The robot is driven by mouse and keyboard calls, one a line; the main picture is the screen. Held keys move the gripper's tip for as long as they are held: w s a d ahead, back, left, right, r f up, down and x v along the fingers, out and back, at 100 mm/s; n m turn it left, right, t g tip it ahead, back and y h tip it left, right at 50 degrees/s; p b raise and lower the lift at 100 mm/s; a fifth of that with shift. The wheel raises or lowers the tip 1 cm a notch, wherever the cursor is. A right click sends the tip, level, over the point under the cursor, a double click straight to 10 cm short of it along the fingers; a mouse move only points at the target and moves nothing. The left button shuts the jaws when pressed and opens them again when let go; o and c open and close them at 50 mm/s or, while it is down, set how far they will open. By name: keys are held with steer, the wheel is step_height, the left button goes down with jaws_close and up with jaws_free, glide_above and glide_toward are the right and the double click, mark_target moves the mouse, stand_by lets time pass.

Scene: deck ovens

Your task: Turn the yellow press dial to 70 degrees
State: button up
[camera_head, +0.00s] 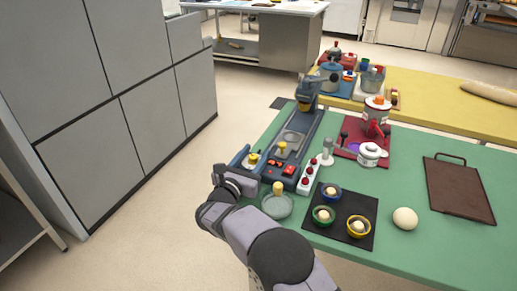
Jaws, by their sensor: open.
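A blue-grey press (303,130) stands at the left end of the green table, with a lever head at its back and red buttons on its front. Several yellow knobs show near it: one at its left front corner (252,158), one on its bed (281,148), and one in front of it above a round clear dish (278,206). I cannot tell for certain which is the dial, or its angle. My gripper (240,172) is open at the press's left front, close to the left corner knob. Its fingertips are small and partly hidden, and contact cannot be told.
A white strip with red buttons (309,177) lies right of the press. A black mat (325,231) with several coloured bowls, a dough ball (405,219) and a brown board (458,189) lie further right. Grey cabinets (105,150) stand left across open floor.

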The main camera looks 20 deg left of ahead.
mark_target(261, 155)
steer(key=shift+w, duration=1.5)
steer(key=shift+c, duration=0.6)
steer(key=c, duration=0.9)
steer(key=shift+d+r+m+h+b, duration=0.1)
steer(key=shift+d+m+h+b, duration=0.1)
steer(key=shift+m+h+b, duration=0.7)
steer(key=shift+d+r+m+h+b, duration=0.1)
steer(key=shift+d+m+h+b, duration=0.3)
steer(key=shift+h, duration=0.9)
steer(key=shift+s+a+m+g+h, duration=0.1)
steer(key=shift+m+g+h, duration=0.2)
steer(key=o, duration=1)
steer(key=shift+f, duration=0.1)
